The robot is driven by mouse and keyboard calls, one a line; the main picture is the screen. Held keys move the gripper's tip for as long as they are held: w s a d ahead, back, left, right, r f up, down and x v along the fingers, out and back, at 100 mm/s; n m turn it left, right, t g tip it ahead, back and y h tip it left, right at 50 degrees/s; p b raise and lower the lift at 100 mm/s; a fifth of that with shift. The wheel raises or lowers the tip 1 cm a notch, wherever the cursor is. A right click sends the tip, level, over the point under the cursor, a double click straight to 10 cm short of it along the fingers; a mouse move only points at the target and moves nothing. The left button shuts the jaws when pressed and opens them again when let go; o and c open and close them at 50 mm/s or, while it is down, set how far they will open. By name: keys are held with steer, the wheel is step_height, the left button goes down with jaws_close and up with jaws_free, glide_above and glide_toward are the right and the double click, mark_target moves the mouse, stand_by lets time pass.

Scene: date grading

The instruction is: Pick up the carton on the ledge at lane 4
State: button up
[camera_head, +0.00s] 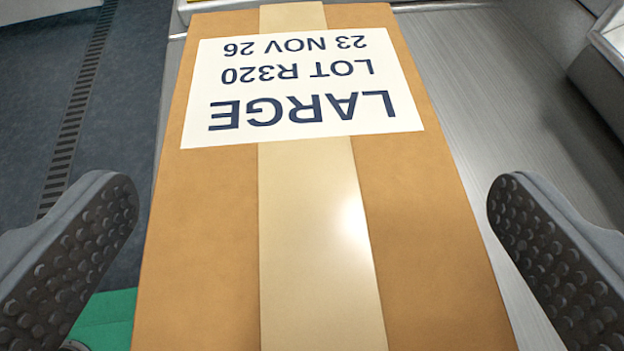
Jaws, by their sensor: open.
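A brown carton (205,210) lies on a grey metal ledge (500,110) and fills the middle of the view. Pale tape runs along its top. A white label (302,86) on it appears upside down and reads "LARGE", "LOT R320", "23 NOV 26". My gripper (312,245) is open, with one studded grey pad on each side of the carton. A gap shows between each pad and the carton's sides in the picture. The carton's near end is cut off by the bottom of the frame. No lane number is visible.
A dark floor with a slotted drain strip (75,115) lies at the left. A green patch (105,320) shows at lower left. Bare ledge extends to the right of the carton, up to a grey, pale-edged structure (598,75) at upper right.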

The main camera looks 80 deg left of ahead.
steer(key=c, duration=1.3)
